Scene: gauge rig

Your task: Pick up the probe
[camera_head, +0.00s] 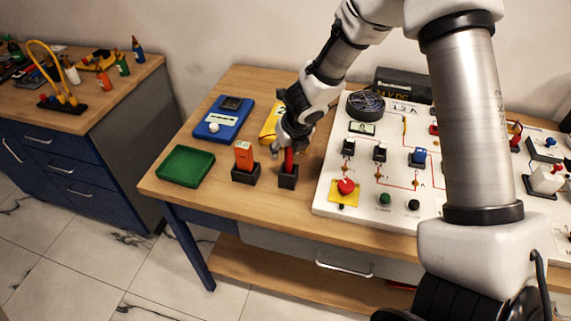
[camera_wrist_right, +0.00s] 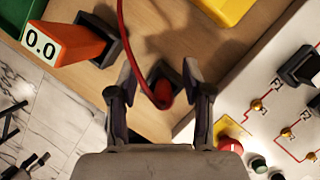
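The red probe (camera_head: 288,162) stands in a small black holder (camera_head: 287,181) near the front of the wooden table. In the wrist view the probe (camera_wrist_right: 162,90) shows between and beyond my fingertips, with a red cable curving up from it. My right gripper (camera_head: 287,147) is above the holder, pointing down at the probe. In the wrist view its two fingers (camera_wrist_right: 158,82) are apart, one on each side of the probe, with a gap on both sides. My left gripper is not in view.
An orange meter (camera_head: 243,153) stands in a black holder just left of the probe. A green tray (camera_head: 186,166) and a blue device (camera_head: 223,118) lie further left. A yellow object (camera_head: 269,124) is behind. The white circuit panel (camera_head: 326,200) is close on the right.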

